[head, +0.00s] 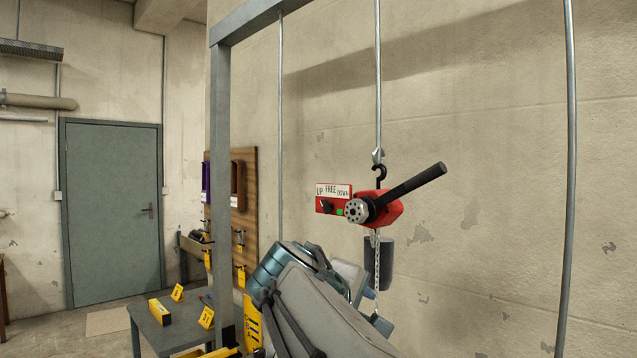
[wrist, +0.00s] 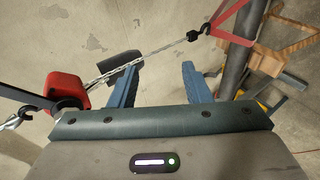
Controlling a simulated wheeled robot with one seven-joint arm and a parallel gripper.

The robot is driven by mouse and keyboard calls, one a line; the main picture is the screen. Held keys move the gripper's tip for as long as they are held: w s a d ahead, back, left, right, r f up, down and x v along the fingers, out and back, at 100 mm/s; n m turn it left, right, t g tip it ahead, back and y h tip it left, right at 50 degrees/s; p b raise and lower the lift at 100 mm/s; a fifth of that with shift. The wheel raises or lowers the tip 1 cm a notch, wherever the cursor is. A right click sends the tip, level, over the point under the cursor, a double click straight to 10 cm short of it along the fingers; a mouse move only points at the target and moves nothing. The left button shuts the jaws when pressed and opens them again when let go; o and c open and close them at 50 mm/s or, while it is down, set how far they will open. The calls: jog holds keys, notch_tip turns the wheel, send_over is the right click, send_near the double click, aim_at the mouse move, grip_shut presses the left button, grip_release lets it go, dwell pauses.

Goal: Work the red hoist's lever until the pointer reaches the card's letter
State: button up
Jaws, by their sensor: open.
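The red hoist (head: 387,211) hangs from a hook on a rod in the head view. Its black lever (head: 412,183) points up and right. A red selector plate (head: 326,205) marked UP, FREE and DOWN sits at its left, with a black knob and a green patch. In the wrist view the hoist (wrist: 66,88) and part of the dark lever (wrist: 22,96) are at the left. My gripper (wrist: 160,72) is open and empty, its blue fingers apart from the lever. The chain (wrist: 150,55) crosses beyond the fingertips. I cannot make out the pointer or the card's letter.
A dark cylinder (head: 378,262) hangs below the hoist beside the chain. A grey steel frame post (head: 221,180) stands left of it. A bench (head: 178,328) with yellow cards (head: 206,317) is at lower left. A red strap (wrist: 232,22) shows in the wrist view.

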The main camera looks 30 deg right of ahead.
aim_at(422, 176)
jog(key=s+d+r+h+p, duration=0.1)
jog(key=d+r+h, duration=0.2)
jog(key=r, duration=0.7)
jog(key=d+r+h, duration=0.3)
jog(key=r+h, duration=0.1)
jog(key=r, duration=0.6)
jog(key=shift+g, duration=0.4)
jog(key=p+x, duration=0.1)
jog(key=x, duration=0.2)
jog(key=p+x, duration=0.1)
jog(key=x, duration=0.2)
jog(key=r+p+x, duration=0.1)
jog(key=x, duration=0.2)
jog(key=shift+d, duration=0.35)
jog(key=w+f+m+b, duration=0.2)
jog(key=f+m+b, duration=0.2)
jog(key=f+b, duration=0.6)
jog(key=w+a+f+m+b, duration=0.1)
jog(key=w+f+m+b, duration=0.1)
jog(key=f+b, duration=0.8)
jog(key=shift+w+m+b, duration=0.3)
jog(key=shift+m+b, duration=0.6)
jog(key=shift+b, duration=1.35)
